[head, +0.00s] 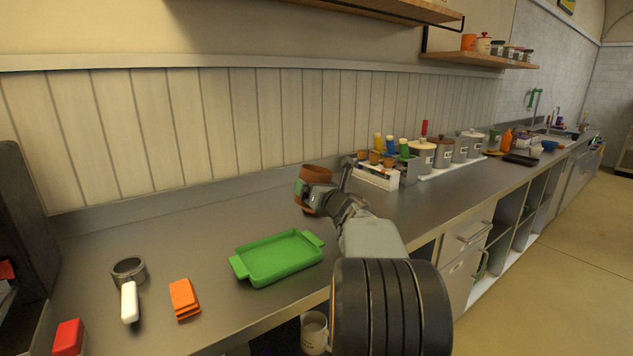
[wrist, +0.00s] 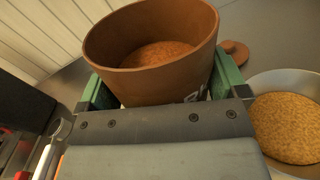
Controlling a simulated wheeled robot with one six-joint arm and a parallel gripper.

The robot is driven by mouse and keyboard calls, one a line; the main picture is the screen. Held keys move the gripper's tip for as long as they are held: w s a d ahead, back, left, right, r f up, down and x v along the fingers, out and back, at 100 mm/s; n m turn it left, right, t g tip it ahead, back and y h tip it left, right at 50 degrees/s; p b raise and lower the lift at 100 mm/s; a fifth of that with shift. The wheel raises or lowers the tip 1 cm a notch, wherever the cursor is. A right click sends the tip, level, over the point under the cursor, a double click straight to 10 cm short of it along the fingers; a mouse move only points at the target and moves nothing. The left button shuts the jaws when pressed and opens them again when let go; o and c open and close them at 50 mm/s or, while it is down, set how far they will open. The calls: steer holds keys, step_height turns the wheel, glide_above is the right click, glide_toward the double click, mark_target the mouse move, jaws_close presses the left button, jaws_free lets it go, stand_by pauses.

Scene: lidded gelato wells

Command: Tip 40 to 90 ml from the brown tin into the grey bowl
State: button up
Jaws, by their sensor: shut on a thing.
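My gripper (wrist: 165,88) is shut on the brown tin (wrist: 135,75), with a green finger on each side. The tin is open at the top and holds brown granular material well below its rim. In the head view the tin (head: 316,174) is above the counter towards the wall, partly hidden by my gripper (head: 318,192). The grey bowl (wrist: 290,80) stands right of the tin in the wrist view, apart from it, with tan granules inside. I cannot make out the bowl in the head view. I see no stream between tin and bowl.
A brown disc with a knob (wrist: 236,50) lies behind the tin. A white rack (head: 378,178) and lidded pots (head: 443,152) stand right. The back-left counter is clear.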

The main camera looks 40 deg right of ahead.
steer(key=m+p, duration=0.1)
steer(key=p, duration=0.1)
steer(key=r+m+p, duration=0.1)
steer(key=p, duration=0.1)
steer(key=shift+s+d+r+m, duration=0.1)
steer(key=shift+d+r+m, duration=0.15)
steer(key=shift+m, duration=0.15)
steer(key=f+m+p, duration=0.1)
steer(key=p, duration=0.1)
steer(key=m+p, duration=0.2)
steer(key=shift+s+d+f, duration=0.1)
steer(key=shift+d+f, duration=0.3)
steer(key=m+p, duration=0.1)
steer(key=p, duration=0.1)
steer(key=d+m+h+p, duration=0.1)
steer(key=m+p, duration=0.1)
steer(key=p, duration=0.1)
steer(key=shift+s+f+t, duration=0.2)
steer(key=shift+f+t, duration=0.1)
steer(key=shift+d+f+m+p, duration=0.2)
steer(key=shift+m+p, duration=0.1)
steer(key=shift+p, duration=0.1)
steer(key=shift+s+d+f+m+b, duration=0.1)
steer(key=shift+d+f+m+b, duration=0.2)
steer(key=shift+m+b, duration=0.5)
steer(key=shift+s+r+m+b, duration=0.1)
steer(key=shift+m+b, duration=0.2)
steer(key=shift+b, duration=0.05)
steer(key=shift+r, duration=0.15)
